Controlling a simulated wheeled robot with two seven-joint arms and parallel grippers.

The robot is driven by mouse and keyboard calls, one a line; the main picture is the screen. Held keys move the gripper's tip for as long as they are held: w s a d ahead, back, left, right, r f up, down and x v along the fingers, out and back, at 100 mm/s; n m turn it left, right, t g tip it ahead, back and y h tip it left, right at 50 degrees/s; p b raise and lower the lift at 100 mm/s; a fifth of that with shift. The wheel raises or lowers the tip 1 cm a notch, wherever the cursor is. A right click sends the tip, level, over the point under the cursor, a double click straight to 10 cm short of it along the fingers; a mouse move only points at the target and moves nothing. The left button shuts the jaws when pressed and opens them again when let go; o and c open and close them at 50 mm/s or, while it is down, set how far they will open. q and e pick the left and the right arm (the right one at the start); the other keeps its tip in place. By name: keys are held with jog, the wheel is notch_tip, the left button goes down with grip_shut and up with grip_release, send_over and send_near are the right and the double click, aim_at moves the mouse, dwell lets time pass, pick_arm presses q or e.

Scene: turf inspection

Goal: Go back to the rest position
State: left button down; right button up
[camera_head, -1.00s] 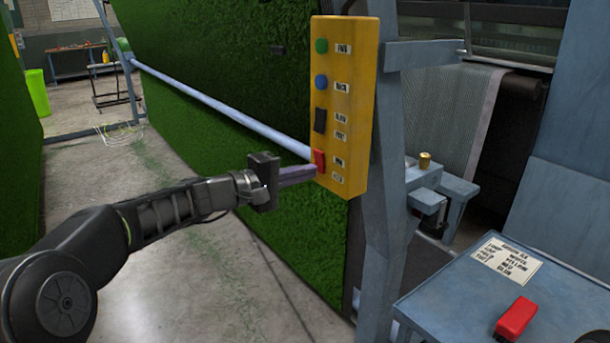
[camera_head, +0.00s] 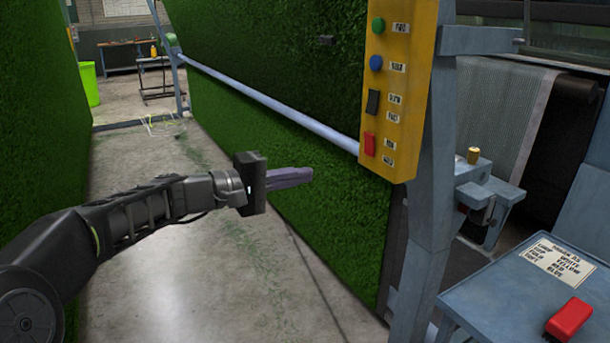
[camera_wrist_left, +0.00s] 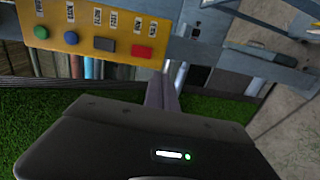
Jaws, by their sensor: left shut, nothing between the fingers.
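My left gripper (camera_head: 308,174) is in the head view, reaching in from the left with its purple-grey fingers together and empty. It hangs in the air in front of the green turf (camera_head: 330,215), left of and apart from the yellow control box (camera_head: 398,100). The box carries a green button, a blue button, a black rocker switch (camera_head: 373,102) and a red rocker switch (camera_head: 369,145). In the left wrist view, the closed fingers (camera_wrist_left: 162,82) point toward the box (camera_wrist_left: 100,20), with the red switch (camera_wrist_left: 143,51) just beyond them. My right gripper is not in view.
A blue-grey post (camera_head: 430,200) holds the box. A pale horizontal bar (camera_head: 270,105) runs across the turf. At lower right, a blue table (camera_head: 500,300) bears a label sheet and a red object (camera_head: 569,318). Concrete floor (camera_head: 190,270) lies open below my left arm.

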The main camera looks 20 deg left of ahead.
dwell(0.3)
